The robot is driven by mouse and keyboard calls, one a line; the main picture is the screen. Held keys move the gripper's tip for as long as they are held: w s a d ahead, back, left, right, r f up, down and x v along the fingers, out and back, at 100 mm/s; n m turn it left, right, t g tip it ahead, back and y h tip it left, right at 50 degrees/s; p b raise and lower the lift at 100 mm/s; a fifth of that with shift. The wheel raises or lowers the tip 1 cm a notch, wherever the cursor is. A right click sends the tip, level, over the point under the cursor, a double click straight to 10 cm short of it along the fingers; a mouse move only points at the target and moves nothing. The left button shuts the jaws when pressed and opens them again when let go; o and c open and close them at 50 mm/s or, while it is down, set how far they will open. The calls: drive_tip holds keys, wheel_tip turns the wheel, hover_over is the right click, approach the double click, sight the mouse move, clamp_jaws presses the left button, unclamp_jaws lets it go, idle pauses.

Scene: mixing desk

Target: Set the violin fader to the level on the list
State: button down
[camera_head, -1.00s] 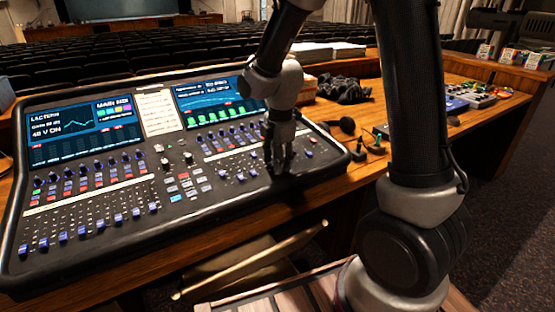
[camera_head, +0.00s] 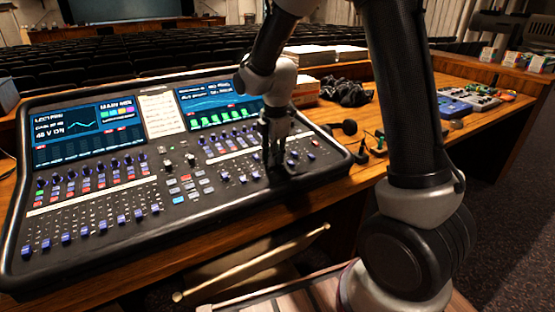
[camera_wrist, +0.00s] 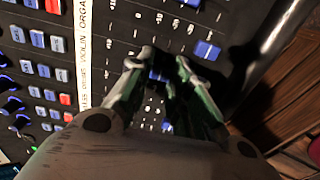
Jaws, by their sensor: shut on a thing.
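The mixing desk (camera_head: 130,175) is a black console with two lit screens and rows of blue fader caps. My gripper (camera_head: 273,162) reaches down onto its right-hand fader bank. In the wrist view my gripper (camera_wrist: 162,70) is shut on a blue fader cap (camera_wrist: 158,76), partly hidden between the fingertips. The white label strip (camera_wrist: 83,40) beside that bank reads "VIOLIN" and "ORGAN", among other words. The paper list (camera_head: 161,114) lies between the screens; its writing is too small to read.
Another blue fader cap (camera_wrist: 206,50) sits close to the right finger. The console's raised dark edge (camera_wrist: 285,40) is near the gripper.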

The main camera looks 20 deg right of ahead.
drive_tip(key=c, duration=1.3)
unclamp_jaws()
drive_tip(key=r, duration=0.4)
drive_tip(key=s+r, duration=0.1)
drive_tip(key=r, duration=0.7)
drive_tip(key=shift+s+d, duration=0.15)
